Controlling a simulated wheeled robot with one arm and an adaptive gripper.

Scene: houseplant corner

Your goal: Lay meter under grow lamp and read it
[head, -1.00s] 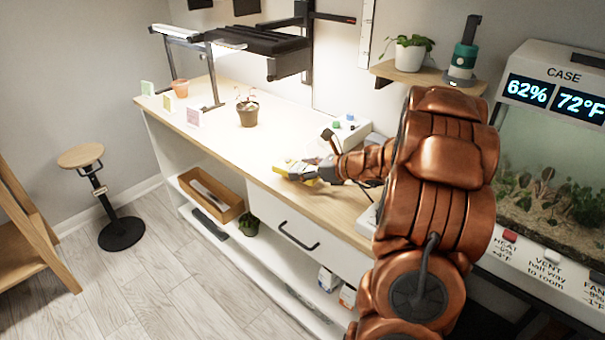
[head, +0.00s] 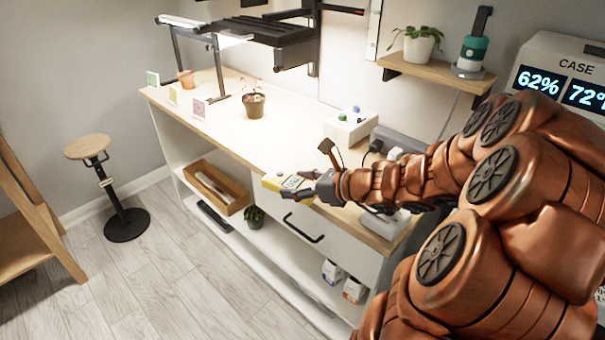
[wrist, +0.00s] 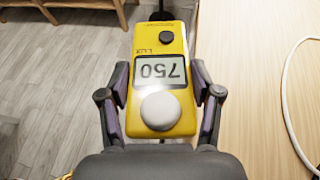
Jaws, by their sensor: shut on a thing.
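The yellow light meter (wrist: 160,117) is held between the two fingers of my gripper (wrist: 160,105). In the wrist view its screen appears upside down and reads 750, with "LUX" printed beside it, a dark knob and a white round sensor dome. In the head view the meter (head: 288,184) shows at the bench's front edge, with my gripper (head: 318,187) shut on it. The grow lamp (head: 262,30) is a dark panel over the far left part of the bench, with a lit white bar beside it.
The wooden bench (head: 290,135) is clear between the lamp and my gripper. A potted seedling (head: 254,104), coloured cards (head: 200,108) and a terracotta pot (head: 187,78) stand under or near the lamp. A white control box (head: 349,127) is behind my gripper. A white cable (wrist: 296,105) crosses the bench.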

